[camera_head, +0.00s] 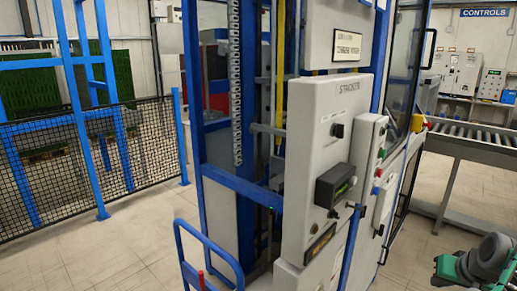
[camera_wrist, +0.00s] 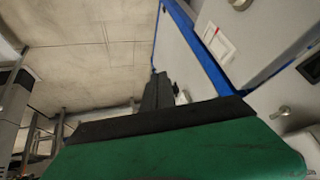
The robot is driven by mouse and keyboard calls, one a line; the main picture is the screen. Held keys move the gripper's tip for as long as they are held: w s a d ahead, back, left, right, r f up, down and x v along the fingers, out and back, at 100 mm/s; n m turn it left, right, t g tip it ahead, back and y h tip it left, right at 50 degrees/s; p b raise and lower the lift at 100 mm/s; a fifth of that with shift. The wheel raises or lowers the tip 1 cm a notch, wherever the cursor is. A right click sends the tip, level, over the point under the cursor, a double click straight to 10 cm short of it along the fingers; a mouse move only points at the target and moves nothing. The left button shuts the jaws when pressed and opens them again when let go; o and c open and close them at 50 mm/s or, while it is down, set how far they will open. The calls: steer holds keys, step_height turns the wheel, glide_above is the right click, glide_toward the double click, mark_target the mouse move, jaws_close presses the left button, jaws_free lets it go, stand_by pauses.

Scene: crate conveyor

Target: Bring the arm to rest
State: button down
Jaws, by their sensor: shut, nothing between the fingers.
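My gripper (camera_wrist: 157,92) shows in the wrist view as two dark fingers side by side beyond a green and black body. The fingers are shut and hold nothing. They point toward the tiled floor, beside a pale cabinet side with blue edging. In the head view, part of my green and grey arm shows at the lower right corner, and the fingers are out of view there.
A stacker cabinet (camera_head: 325,165) with a blue frame stands close in the middle. A blue rail (camera_head: 207,250) is at its lower left. A roller conveyor (camera_head: 470,145) runs at the right. A mesh fence (camera_head: 75,165) stands left. Tiled floor (camera_head: 120,260) is clear between the fence and the cabinet.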

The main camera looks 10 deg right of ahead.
steer(key=s+a+f+m+g+y, duration=0.1)
steer(key=s+a+f+g, duration=0.25)
steer(key=a, duration=0.65)
steer(key=s+a+f+g, duration=0.2)
steer(key=s+a+f, duration=0.3)
steer(key=a, duration=0.5)
steer(key=w+a+r+n+t, duration=0.1)
steer(key=w+a+r+n, duration=0.1)
steer(key=a, duration=0.7)
steer(key=w+a+r+n+t+y, duration=0.1)
steer(key=w+a+r+n, duration=0.2)
steer(key=a+n, duration=0.3)
steer(key=a, duration=0.4)
steer(key=shift+w+a+t, duration=0.3)
steer(key=shift+w+t, duration=0.05)
steer(key=shift+w, duration=0.05)
